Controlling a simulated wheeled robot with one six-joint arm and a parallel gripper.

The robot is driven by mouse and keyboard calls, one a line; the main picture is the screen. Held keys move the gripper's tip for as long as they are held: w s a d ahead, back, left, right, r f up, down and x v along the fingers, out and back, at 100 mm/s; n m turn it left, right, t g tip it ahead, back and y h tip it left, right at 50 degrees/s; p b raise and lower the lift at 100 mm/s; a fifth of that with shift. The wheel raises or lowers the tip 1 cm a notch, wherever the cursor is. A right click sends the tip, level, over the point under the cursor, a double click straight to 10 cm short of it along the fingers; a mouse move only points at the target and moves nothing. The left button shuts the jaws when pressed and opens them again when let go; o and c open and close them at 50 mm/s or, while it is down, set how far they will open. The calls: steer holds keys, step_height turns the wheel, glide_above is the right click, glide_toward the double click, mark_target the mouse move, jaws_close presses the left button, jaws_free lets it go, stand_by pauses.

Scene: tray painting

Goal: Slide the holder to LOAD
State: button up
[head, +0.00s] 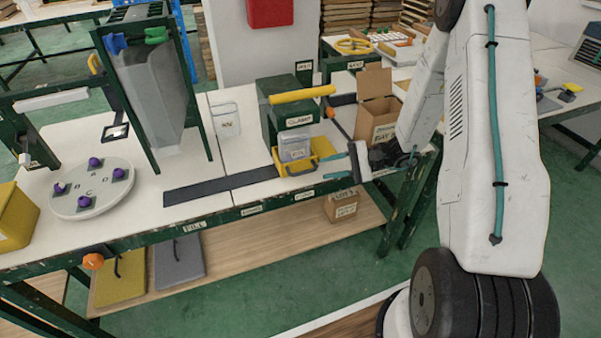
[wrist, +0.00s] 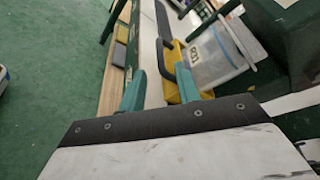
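The yellow holder (head: 322,150) sits at the right end of a dark track (head: 215,187), beside the green block labelled CLAMP (head: 280,122). A clear lidded container (head: 295,146) stands in the holder; it also shows in the wrist view (wrist: 217,58). A dark handle (wrist: 161,57) sticks out from the holder (wrist: 179,68) toward my gripper. My gripper (wrist: 160,92) has its teal fingers apart, near the handle end. I see nothing clearly pinched between them. I cannot read a LOAD label.
A yellow bar (head: 302,94) lies across the clamp top. A cardboard box (head: 378,112) stands to the right. Left are a FILL sign (head: 193,227), a hopper frame (head: 150,90) and a round plate (head: 92,190) with purple pieces. The track left of the holder looks clear.

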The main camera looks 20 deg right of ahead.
mark_target(310, 171)
steer(key=shift+w+a+n, duration=0.15)
steer(key=shift+a+n, duration=0.15)
steer(key=shift+a, duration=0.05)
steer(key=x, duration=0.7)
jaws_close()
